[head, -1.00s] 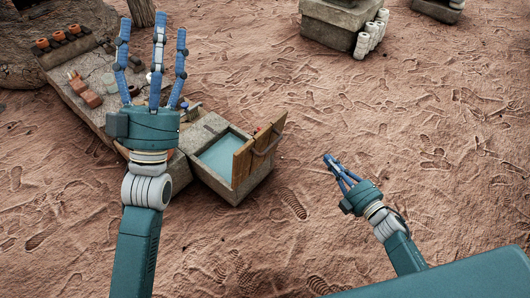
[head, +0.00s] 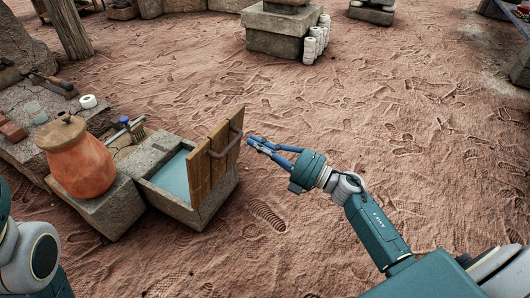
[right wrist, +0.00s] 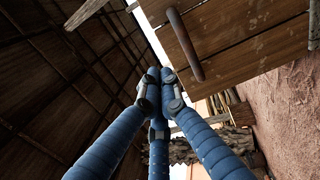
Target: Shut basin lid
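The stone basin (head: 180,212) stands on the sand at the left of the head view with blue-green water (head: 170,178) in it. Its wooden plank lid (head: 200,175) is open and stands nearly upright along the basin's right side. A curved handle (head: 236,138) is on the lid's right face. My right gripper (head: 258,143) is just right of the lid, with its fingertips together and nothing between them. My left gripper is out of view.
A lidded clay jar (head: 76,160) stands on a stone ledge close left of the basin. A stone block (head: 280,35) stands far back. Sand right of the basin is clear.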

